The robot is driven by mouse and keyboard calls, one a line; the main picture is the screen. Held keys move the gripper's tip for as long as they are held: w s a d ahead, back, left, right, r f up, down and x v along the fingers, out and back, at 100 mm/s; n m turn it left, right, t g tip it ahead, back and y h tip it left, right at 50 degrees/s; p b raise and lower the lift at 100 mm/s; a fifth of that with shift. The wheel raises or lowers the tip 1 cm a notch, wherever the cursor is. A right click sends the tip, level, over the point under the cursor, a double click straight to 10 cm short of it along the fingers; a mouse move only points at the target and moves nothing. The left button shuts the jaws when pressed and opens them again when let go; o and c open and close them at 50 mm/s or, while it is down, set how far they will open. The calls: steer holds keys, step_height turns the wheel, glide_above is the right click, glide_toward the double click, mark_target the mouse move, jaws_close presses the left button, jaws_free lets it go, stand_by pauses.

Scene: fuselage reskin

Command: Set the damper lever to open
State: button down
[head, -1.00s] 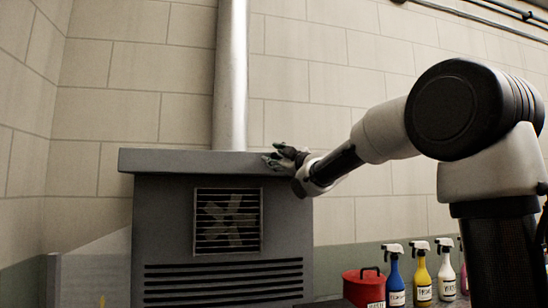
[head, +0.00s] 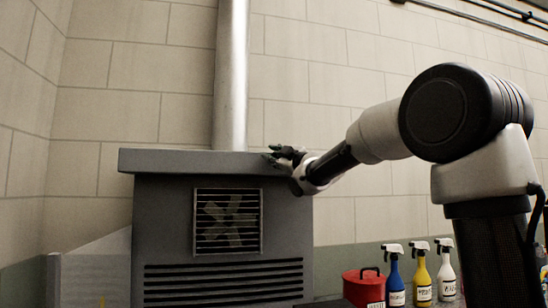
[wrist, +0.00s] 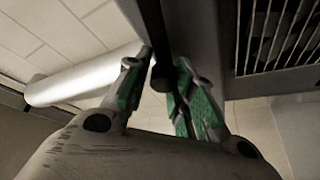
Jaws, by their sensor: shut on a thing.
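The damper lever (wrist: 152,25) shows in the wrist view as a dark rod with a rounded end, running down from the top of the picture between the green fingers. My gripper (wrist: 162,65) is shut on it, with one finger on each side. In the head view my gripper (head: 284,158) is at the upper right corner of the grey fan cabinet (head: 165,215). The lever cannot be made out there, being hidden by or lost against the dark gripper. No open or shut marking can be read.
A silver duct (head: 230,80) rises from the cabinet top. A fan grille (head: 228,222) is in its front and also shows in the wrist view (wrist: 275,35). A red can (head: 363,288) and several spray bottles, including a yellow one (head: 421,275), stand to the right.

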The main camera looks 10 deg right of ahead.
steer(key=shift+m, duration=0.3)
steer(key=d+r+m+t+h, duration=0.1)
steer(key=d+r+m+h, duration=0.2)
steer(key=m, duration=0.7)
steer(key=d+r+m+t+h, duration=0.2)
steer(key=d+m+h, duration=0.3)
steer(key=m+h, duration=0.3)
steer(key=shift+d+r+m, duration=0.35)
steer(key=shift+r+m, duration=0.5)
steer(key=shift+m, duration=0.55)
steer(key=shift+w, duration=0.1)
steer(key=c, duration=1.3)
jaws_free()
steer(key=shift+r+t, duration=0.15)
steer(key=shift+t, duration=0.15)
